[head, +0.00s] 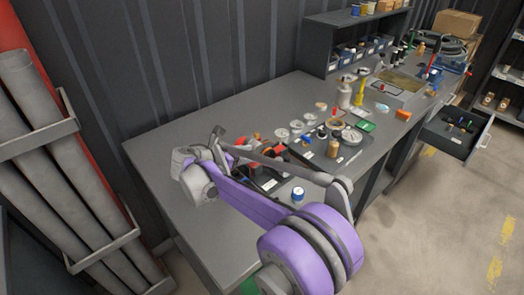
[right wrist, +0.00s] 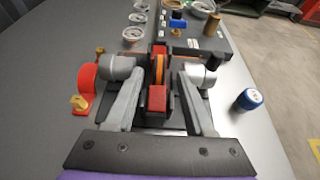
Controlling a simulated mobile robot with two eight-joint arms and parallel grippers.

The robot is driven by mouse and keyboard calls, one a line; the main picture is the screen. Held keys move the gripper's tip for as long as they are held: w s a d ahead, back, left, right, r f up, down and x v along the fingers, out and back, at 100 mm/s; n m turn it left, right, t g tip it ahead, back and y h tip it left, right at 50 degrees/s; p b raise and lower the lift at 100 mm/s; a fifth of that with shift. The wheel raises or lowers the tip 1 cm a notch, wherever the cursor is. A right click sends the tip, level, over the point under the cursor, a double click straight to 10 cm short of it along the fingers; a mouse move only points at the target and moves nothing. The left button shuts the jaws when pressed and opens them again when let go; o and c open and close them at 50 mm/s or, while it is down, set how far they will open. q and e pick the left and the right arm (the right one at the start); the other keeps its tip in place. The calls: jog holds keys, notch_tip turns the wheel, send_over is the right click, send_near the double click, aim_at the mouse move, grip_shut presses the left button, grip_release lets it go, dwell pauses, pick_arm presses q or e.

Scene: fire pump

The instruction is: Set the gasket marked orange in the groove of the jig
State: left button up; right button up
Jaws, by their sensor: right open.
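In the right wrist view an upright ring with an orange mark (right wrist: 159,70), seemingly the gasket, stands among black and red holder parts (right wrist: 157,97). My right gripper (right wrist: 159,76) is open, one finger on each side of it; a gap shows on both sides, and whether either finger touches the holder I cannot tell. In the head view my right gripper (head: 214,146) is over the near left part of the bench, and my arm hides much of the holder. I cannot make out the jig's groove for certain. My left gripper is not in view.
A blue-capped jar (right wrist: 249,99) stands right of the gripper. A red round part (right wrist: 87,88) and a brass fitting (right wrist: 79,103) are close on its left. The bench's left end (head: 160,143) is clear.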

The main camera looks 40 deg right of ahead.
jog(key=shift+v, duration=2.15)
